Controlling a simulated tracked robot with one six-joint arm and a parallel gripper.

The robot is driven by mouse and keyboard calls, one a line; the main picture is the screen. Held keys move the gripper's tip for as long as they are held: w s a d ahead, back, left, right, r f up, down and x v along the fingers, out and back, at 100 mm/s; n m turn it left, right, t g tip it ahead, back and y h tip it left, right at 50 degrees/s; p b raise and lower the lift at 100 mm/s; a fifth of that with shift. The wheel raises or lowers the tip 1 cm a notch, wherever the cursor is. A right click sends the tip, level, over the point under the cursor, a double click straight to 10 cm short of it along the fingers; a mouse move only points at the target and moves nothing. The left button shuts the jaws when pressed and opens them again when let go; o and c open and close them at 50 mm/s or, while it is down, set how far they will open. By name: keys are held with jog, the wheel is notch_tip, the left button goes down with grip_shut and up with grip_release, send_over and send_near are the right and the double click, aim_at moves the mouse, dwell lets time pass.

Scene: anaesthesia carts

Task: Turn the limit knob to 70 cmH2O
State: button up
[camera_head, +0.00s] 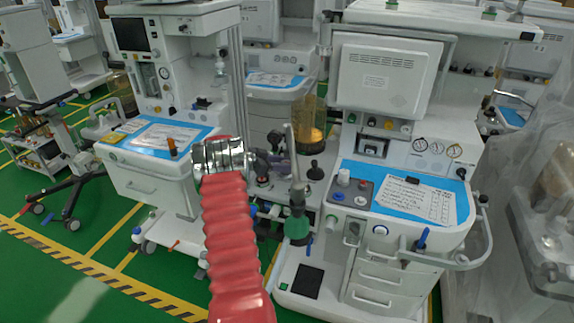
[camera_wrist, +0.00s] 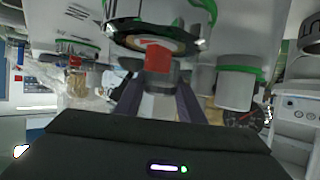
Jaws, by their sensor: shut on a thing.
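In the wrist view, my gripper (camera_wrist: 158,88) has its two dark fingers on either side of a grey knob-like piece with a red block (camera_wrist: 158,58) on it. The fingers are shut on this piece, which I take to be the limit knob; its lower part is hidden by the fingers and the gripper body. No scale or 70 mark is readable on it. A black-rimmed round part (camera_wrist: 150,35) lies just beyond it. In the head view, my red arm reaches up to a metal wrist, and the fingertips are too small and cluttered to make out near the machine's side parts.
A white cylinder with a green band (camera_wrist: 236,88) and a dial gauge (camera_wrist: 247,116) are close right of the fingers in the wrist view. In the head view, an anaesthesia cart (camera_head: 390,285) stands right, another (camera_head: 150,185) left. Green floor (camera_head: 85,275) shows at lower left.

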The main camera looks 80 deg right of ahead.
jog(key=shift+s+a+f+m+g+y, duration=0.1)
jog(key=shift+m+g+y, duration=1.1)
jog(key=shift+m+y, duration=0.9)
jog(key=o, duration=1)
jog(key=shift+o, duration=0.2)
